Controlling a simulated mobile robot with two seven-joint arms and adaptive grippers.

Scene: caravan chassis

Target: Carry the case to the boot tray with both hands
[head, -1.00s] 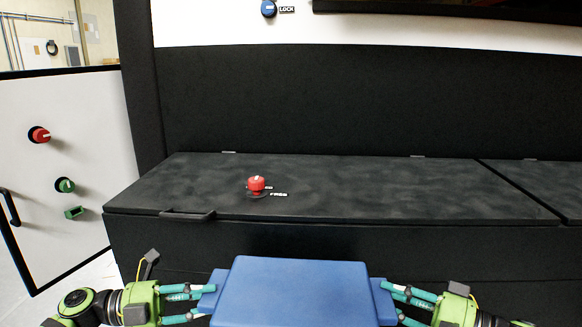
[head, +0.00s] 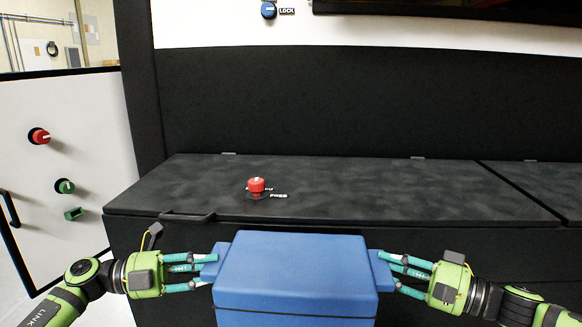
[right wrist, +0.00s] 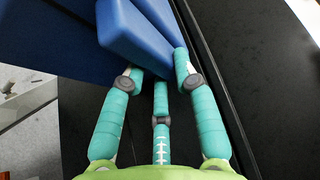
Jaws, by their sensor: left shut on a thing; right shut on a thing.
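The blue case (head: 292,272) is held up level between my two grippers, in front of the dark bench, at the bottom middle of the head view. My left gripper (head: 212,270) is shut on the case's left side handle. My right gripper (head: 384,272) is shut on its right side handle. In the right wrist view the fingers of my right gripper (right wrist: 160,75) close around the blue handle block of the case (right wrist: 135,40). The underside of the case is out of view. I cannot make out a boot tray.
A dark bench lid (head: 350,190) spans behind the case, with a red knob (head: 256,185) marked FREE and a handle (head: 187,216) at its front edge. A white door (head: 65,160) with red and green knobs stands at left. A blue LOCK knob (head: 268,9) is on the wall.

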